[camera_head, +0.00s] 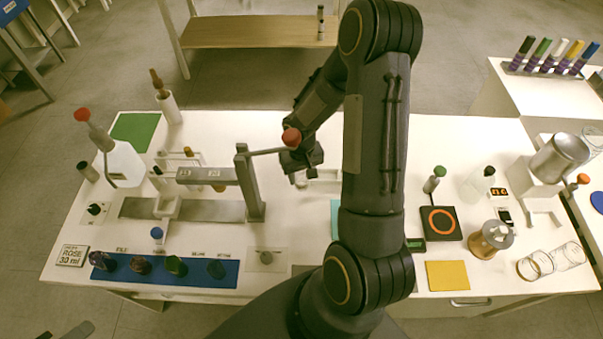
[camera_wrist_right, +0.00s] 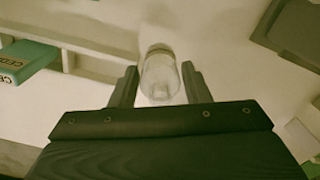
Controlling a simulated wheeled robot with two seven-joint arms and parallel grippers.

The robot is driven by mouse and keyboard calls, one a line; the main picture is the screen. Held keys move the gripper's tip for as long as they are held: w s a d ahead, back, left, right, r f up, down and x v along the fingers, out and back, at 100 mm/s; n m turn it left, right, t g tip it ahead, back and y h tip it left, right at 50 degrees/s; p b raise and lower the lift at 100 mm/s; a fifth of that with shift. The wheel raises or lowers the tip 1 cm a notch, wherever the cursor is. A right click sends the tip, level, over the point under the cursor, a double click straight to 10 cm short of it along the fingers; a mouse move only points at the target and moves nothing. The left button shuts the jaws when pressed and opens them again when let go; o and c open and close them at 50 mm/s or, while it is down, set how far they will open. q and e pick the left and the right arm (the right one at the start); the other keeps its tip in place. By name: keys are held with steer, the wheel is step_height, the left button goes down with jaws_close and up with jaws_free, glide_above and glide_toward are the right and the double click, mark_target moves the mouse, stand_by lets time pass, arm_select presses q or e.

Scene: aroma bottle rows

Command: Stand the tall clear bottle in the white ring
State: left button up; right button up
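My right gripper (camera_head: 305,163) reaches down over the middle of the white table. In the right wrist view a clear bottle (camera_wrist_right: 160,78) stands between the two fingers of this gripper (camera_wrist_right: 158,85). Narrow gaps show beside the bottle, so the fingers look open around it. In the head view the gripper and arm mostly hide the bottle. I cannot pick out the white ring with certainty. A grey shape at the bottom left edge may be part of my left gripper (camera_head: 72,331), mostly cut off.
A metal stand (camera_head: 250,190) with a red-tipped rod is close left of my right gripper. A blue strip (camera_head: 205,272) with several dark bottles lies at the front left. A black pad with an orange ring (camera_head: 440,222) and glass jars (camera_head: 535,265) are at the right.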

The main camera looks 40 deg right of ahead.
steer(key=shift+o, duration=1.1)
